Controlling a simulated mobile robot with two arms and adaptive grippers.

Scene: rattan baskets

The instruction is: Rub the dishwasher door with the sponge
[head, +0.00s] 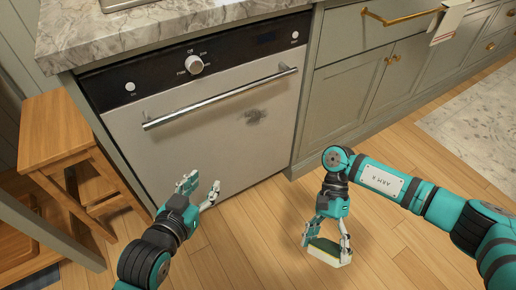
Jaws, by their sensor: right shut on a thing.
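The dishwasher door (180,146) is a closed silver panel with a long bar handle (220,98) across its upper part. A dark smudge (255,116) marks the door right of its middle. My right gripper (328,243) is shut on the sponge (326,252), which is yellowish with a dark green top. It holds the sponge low, in front of the cabinets and to the right of the door, apart from it. My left gripper (202,189) is open and empty in front of the lower door. I cannot tell whether it touches the door.
A wooden step stool (55,130) stands left of the dishwasher. A marble counter (160,32) overhangs it. Grey-green cabinets (350,95) with brass handles are on the right, with a towel (449,22) hanging there. The wooden floor between my arms is clear. A pale rug (475,115) lies right.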

